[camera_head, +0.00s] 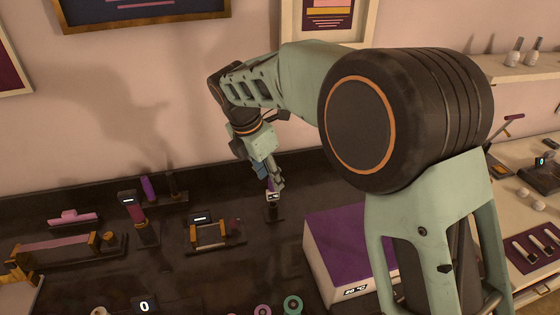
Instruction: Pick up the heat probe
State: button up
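My gripper (273,183) points down at the back of the dark counter, right at the top of a small upright device (272,197) with a lit display. That device stands on a dark base (274,213) and may be the heat probe; it is too small to be sure. The fingertips overlap its top, and I cannot tell whether they grip it. A similar device with a display and a purple grip (130,203) stands upright to the left.
A white box with a purple top (345,245) and a temperature display stands close to the right of my gripper. A small framed device (207,233) stands to the left. Several rings lie at the front of the dark counter (185,275). A wall is close behind.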

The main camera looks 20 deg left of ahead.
jog(key=w+a+r+n+p, duration=0.1)
jog(key=w+a+r, duration=0.1)
jog(key=a, duration=0.1)
jog(key=t+p, duration=0.1)
jog(key=p, duration=0.1)
send_over(273, 197)
jog(key=shift+n, duration=0.3)
jog(key=f, duration=0.9)
jog(key=shift+w+a, duration=0.25)
jog(key=shift+w+f, duration=0.2)
jog(key=shift+f, duration=0.3)
jog(key=c, duration=0.9)
grip_shut()
jog(key=shift+r, duration=0.15)
